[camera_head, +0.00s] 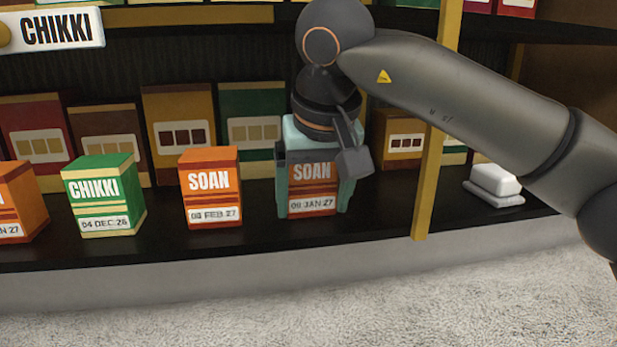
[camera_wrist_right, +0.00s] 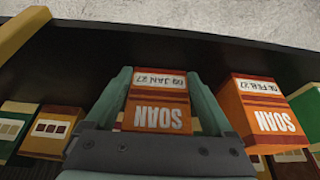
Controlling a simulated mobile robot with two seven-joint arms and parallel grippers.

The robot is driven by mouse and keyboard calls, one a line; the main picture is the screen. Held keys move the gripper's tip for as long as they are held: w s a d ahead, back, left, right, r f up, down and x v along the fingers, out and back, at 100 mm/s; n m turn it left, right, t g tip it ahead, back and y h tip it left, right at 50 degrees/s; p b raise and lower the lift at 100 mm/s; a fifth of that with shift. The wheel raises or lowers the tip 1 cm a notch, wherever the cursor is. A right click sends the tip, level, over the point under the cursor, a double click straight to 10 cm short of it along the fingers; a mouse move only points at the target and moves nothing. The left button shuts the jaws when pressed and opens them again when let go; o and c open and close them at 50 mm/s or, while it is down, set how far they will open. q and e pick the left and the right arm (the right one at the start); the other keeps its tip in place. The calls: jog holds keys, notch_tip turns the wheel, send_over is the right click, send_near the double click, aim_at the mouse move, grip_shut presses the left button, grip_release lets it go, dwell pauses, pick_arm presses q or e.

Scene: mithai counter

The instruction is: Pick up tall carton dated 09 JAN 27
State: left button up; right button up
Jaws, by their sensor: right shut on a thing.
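The orange SOAN carton dated 09 JAN 27 (camera_head: 312,190) stands upright on the dark shelf in the head view. It also shows in the right wrist view (camera_wrist_right: 158,105), between my fingers. My right gripper (camera_head: 314,203) reaches down from above and is shut on this carton, one teal finger at each side. In the right wrist view my right gripper (camera_wrist_right: 160,95) has its fingers along both sides of the carton. The carton's top is hidden by the gripper in the head view. I cannot tell whether its base touches the shelf. My left gripper is not in view.
An orange SOAN carton dated 08 FEB 27 (camera_head: 210,188) stands just left of the held one. A green CHIKKI carton (camera_head: 104,196) stands farther left. A yellow post (camera_head: 430,185) rises to the right, before a white object (camera_head: 494,181). Several boxes line the back.

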jog(key=c, duration=0.8)
